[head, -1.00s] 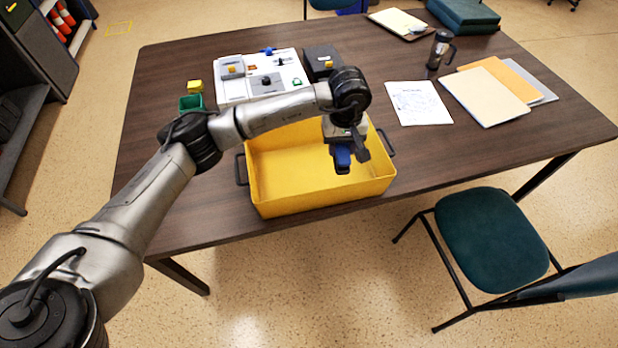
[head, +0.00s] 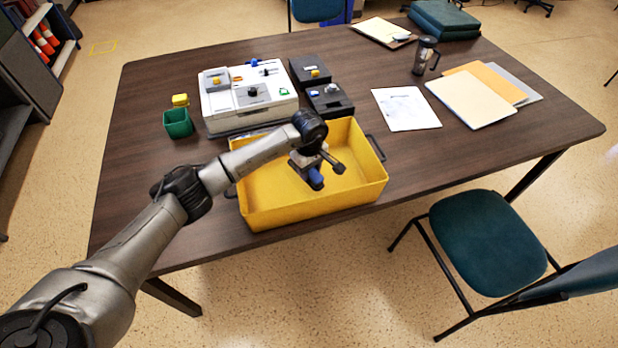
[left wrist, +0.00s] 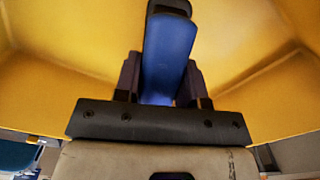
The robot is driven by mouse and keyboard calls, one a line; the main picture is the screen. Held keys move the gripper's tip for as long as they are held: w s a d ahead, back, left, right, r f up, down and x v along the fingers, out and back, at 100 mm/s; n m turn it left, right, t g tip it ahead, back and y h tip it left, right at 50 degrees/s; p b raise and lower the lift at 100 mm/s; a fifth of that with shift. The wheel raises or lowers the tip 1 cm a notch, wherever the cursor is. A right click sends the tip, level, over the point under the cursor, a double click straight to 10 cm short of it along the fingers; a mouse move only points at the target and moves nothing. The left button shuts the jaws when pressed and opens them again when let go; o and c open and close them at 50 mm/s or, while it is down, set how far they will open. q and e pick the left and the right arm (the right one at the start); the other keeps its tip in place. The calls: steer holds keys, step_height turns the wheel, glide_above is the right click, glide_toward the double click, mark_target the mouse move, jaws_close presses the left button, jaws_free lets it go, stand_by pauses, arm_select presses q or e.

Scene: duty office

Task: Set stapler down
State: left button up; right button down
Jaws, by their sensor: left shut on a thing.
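The blue stapler (head: 316,178) is held in my left gripper (head: 312,170), over the inside of the yellow bin (head: 290,214). In the left wrist view the stapler (left wrist: 168,55) stands between the two dark fingers, which are shut on it, with the yellow bin walls (left wrist: 60,60) around. The gripper points down into the bin. Whether the stapler touches the bin floor cannot be told. My right gripper is not in view.
A white tray-like unit (head: 222,118) with small items and two dark boxes (head: 330,103) stand behind the bin. A green cup (head: 178,123) is at left. Papers (head: 405,108), folders (head: 470,100) and a dark mug (head: 425,55) lie right. A chair (head: 485,240) stands in front.

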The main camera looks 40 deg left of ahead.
arm_select(q)
step_height(320, 180, down, 4)
steer(key=shift+r+b, duration=0.1)
steer(key=shift+b, duration=0.25)
steer(key=o, duration=1)
steer(key=shift+o, duration=0.2)
steer(key=shift+r, duration=0.3)
step_height(320, 180, up, 10)
steer(key=shift+r+p, duration=0.25)
steer(key=shift+p, duration=0.95)
steer(key=shift+r, duration=0.5)
